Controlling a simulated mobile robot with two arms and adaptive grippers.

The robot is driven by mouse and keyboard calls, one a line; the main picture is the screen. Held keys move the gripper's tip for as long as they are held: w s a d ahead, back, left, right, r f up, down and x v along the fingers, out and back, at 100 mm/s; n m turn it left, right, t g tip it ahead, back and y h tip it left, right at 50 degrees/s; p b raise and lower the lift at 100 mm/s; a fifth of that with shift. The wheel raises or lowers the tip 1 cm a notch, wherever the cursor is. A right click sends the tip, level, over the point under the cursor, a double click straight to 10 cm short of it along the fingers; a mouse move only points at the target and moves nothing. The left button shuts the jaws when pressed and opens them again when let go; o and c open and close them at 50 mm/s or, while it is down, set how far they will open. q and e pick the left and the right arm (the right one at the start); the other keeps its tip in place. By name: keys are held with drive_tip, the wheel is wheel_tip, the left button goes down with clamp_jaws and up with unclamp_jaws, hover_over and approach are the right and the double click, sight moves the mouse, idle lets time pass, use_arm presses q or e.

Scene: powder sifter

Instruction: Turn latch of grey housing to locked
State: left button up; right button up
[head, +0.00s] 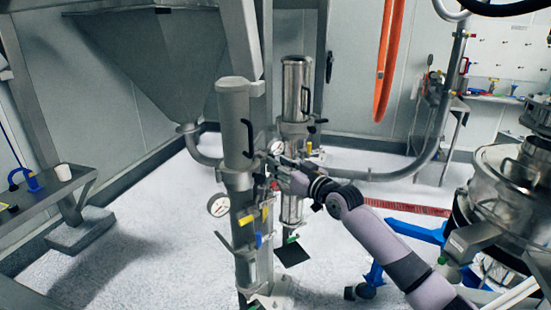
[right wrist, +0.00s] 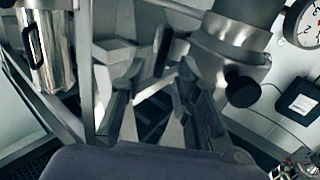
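The grey housing (head: 236,120) is a matte upright cylinder with a black handle on its right side, left of a polished steel housing (head: 296,90). In the right wrist view the grey housing's lower end and collar (right wrist: 235,45) show at the upper right, with a black knob (right wrist: 242,92) below. A dark lever (right wrist: 163,48), perhaps the latch, stands just beyond and between my fingertips; I cannot tell if they touch it. My right gripper (head: 279,164) is beside the grey housing's collar. Its fingers (right wrist: 162,72) are apart. My left gripper is out of view.
Pressure gauges (head: 218,205) and yellow and blue valve handles (head: 258,240) sit close around the column. A steel sifter machine (head: 510,180) stands at the right. The floor at lower left is clear.

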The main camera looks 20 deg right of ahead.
drive_tip(key=shift+x, duration=1.15)
clamp_jaws()
